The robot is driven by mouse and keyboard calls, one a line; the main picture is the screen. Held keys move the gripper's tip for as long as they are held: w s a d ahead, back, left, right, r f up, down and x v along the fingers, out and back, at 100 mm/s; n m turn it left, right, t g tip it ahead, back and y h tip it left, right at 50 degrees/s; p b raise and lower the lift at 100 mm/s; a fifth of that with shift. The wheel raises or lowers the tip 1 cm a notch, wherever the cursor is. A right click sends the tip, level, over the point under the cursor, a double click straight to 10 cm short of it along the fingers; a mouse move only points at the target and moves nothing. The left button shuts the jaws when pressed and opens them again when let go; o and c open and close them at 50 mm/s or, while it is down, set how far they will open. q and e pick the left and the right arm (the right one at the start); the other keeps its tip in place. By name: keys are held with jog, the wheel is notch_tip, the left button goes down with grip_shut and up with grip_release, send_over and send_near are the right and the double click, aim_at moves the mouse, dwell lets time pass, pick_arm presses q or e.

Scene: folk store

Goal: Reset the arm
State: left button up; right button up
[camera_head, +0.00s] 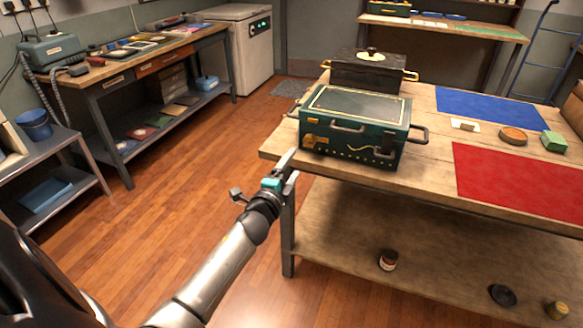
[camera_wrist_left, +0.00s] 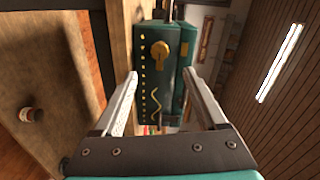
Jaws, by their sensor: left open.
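My left gripper (camera_head: 262,178) is open and empty, in front of the left end of the wooden table (camera_head: 430,182). In the left wrist view its two fingers (camera_wrist_left: 155,95) stand wide apart. A green box (camera_head: 356,124) with handles and gold trim sits on the table's near left corner, just beyond the fingers. The box also shows turned sideways between and past the fingers in the left wrist view (camera_wrist_left: 152,62). I see no contact between the fingers and the box. My right gripper is not in view.
A black box (camera_head: 365,74) with gold handles stands behind the green one. Blue (camera_head: 490,106) and red (camera_head: 520,178) mats lie to the right, with small items between. A workbench (camera_head: 135,66) and shelf (camera_head: 50,165) line the left. Wooden floor between is clear.

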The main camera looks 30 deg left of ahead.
pick_arm(q)
jog(key=shift+f, duration=0.1)
dwell(0.3)
